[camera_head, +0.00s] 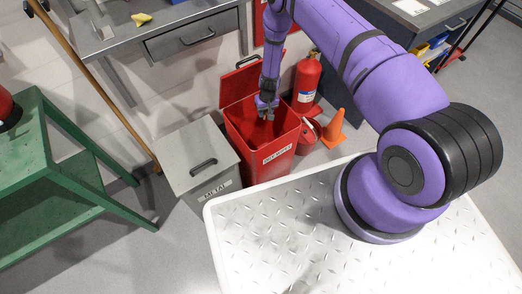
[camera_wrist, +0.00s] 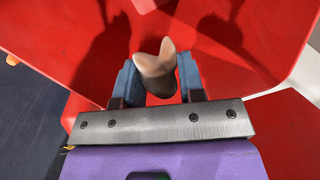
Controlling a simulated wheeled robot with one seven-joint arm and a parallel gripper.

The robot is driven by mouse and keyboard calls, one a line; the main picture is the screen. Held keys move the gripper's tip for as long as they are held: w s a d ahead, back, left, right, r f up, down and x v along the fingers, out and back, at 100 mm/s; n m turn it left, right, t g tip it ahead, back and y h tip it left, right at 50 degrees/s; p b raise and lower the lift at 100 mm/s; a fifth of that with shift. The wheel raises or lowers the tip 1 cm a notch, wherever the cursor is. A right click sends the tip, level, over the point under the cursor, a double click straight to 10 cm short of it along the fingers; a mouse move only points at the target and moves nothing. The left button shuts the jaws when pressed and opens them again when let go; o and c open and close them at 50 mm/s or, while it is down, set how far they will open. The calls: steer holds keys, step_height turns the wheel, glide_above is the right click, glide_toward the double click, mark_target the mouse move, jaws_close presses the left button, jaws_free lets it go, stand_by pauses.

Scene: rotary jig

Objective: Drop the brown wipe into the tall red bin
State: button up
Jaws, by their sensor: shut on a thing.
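The tall red bin (camera_head: 268,153) stands open on the floor in the head view, with its lid (camera_head: 240,85) tilted up at the back and a white label on its front. My gripper (camera_head: 267,112) points down at the bin's mouth. In the wrist view, my gripper (camera_wrist: 158,85) is shut on the brown wipe (camera_wrist: 155,68), a crumpled brownish cloth between the blue fingers. The bin's red inside (camera_wrist: 225,75) surrounds it in that view. The wipe is too small to make out in the head view.
A grey bin labelled METAL (camera_head: 197,158), lid closed, stands left of the red bin. A fire extinguisher (camera_head: 307,80) and an orange cone (camera_head: 334,130) stand to its right. A green table (camera_head: 50,165) is at left, a grey bench (camera_head: 150,35) behind.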

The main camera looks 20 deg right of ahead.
steer(key=shift+f, duration=0.45)
steer(key=o, duration=1)
steer(key=shift+r, duration=0.1)
steer(key=r, duration=0.7)
steer(key=d+r, duration=0.1)
steer(key=r, duration=0.2)
steer(key=shift+r, duration=0.3)
